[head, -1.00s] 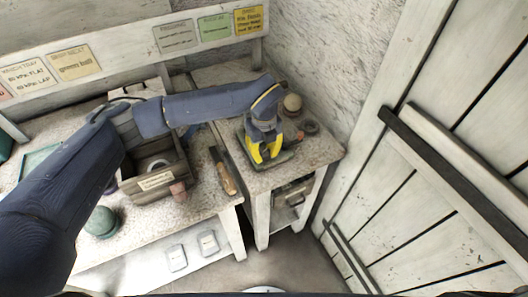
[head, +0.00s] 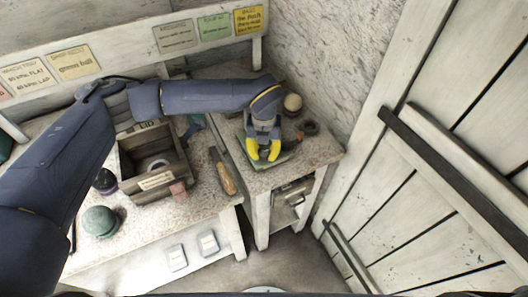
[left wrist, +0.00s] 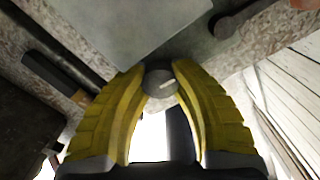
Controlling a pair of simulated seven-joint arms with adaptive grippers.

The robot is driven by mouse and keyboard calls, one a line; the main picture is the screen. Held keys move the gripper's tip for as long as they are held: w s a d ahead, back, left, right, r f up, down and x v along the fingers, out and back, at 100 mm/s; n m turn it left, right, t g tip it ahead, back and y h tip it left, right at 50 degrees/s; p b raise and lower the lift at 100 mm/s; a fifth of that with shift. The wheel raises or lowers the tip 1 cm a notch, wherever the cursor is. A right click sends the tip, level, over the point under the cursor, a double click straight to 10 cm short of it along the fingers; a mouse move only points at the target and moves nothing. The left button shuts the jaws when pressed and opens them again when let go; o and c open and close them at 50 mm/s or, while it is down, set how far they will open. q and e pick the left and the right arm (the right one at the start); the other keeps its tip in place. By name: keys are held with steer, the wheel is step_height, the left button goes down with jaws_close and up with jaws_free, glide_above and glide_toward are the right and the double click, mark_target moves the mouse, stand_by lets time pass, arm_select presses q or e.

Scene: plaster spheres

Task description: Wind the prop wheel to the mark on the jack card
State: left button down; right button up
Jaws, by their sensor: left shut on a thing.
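My left gripper (head: 263,155) points down over the right-hand bench, its yellow fingers low over a grey-green plate (head: 287,158). In the left wrist view the gripper (left wrist: 158,72) is shut on a small round grey knob, which I take for the prop wheel (left wrist: 160,82). A short pale line shows on the knob's face. A flat grey plate (left wrist: 140,28) lies just beyond it. Several cards hang on the rail; a yellow one (head: 248,20) is at the right end. I cannot tell which is the jack card. My right gripper is not in view.
A pale ball (head: 292,104) and a dark ring (head: 310,128) sit close behind the gripper. A wooden-handled tool (head: 224,178) lies to its left. An open box (head: 178,168) and a green dome (head: 101,222) are further left. A plank door (head: 430,170) stands at the right.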

mark_target(264, 152)
arm_select(q)
steer(key=shift+s+f, duration=0.1)
steer(key=shift+s, duration=0.1)
steer(key=c, duration=0.9)
jaws_free()
steer(key=shift+w, duration=0.1)
steer(key=shift+r, duration=0.7)
step_height(264, 152, up, 11)
steer(key=shift+f, duration=0.1)
